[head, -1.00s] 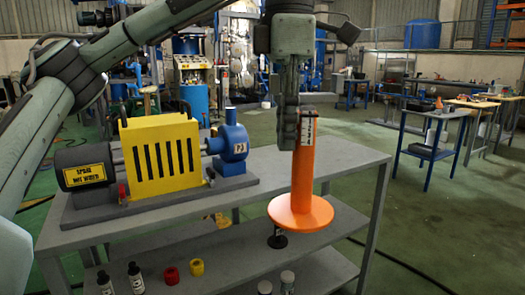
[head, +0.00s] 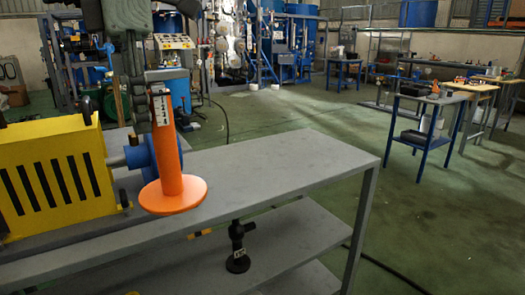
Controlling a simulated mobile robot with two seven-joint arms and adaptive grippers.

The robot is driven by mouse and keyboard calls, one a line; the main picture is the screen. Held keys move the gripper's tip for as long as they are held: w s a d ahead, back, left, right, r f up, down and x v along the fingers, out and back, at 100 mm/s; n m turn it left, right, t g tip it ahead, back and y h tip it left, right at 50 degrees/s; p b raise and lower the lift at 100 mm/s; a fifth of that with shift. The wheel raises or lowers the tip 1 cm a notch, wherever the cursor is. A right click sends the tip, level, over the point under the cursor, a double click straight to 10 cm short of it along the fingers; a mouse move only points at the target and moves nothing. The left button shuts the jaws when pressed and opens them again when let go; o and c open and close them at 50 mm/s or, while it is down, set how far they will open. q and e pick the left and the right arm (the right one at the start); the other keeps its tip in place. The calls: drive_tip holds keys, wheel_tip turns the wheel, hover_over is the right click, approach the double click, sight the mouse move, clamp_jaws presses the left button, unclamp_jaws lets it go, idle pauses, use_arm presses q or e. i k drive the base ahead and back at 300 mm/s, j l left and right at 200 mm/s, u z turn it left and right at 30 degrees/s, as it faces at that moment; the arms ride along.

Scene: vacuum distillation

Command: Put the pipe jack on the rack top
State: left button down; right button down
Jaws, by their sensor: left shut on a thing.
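The orange pipe jack (head: 172,170) is upright, with a post, a flat round base and a white marked strip near its top. My left gripper (head: 148,82) is shut on the upper post; part of the fingers lies behind the post. The grey rack top (head: 285,160) extends to the right of the jack. The jack's base shows against the front part of the rack top, in front of the pump; I cannot tell whether it touches the surface. My right gripper is not in view.
A yellow pump guard (head: 50,165) and a blue pump end (head: 140,155) stand left on the rack top. The right half of the rack top is bare. A black stand (head: 238,250) is on the lower shelf. A blue table (head: 430,110) stands farther right.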

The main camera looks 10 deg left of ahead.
sight(276, 158)
drive_tip(key=i+l+u, duration=0.1)
drive_tip(key=i+l, duration=0.85)
drive_tip(key=i, duration=0.15)
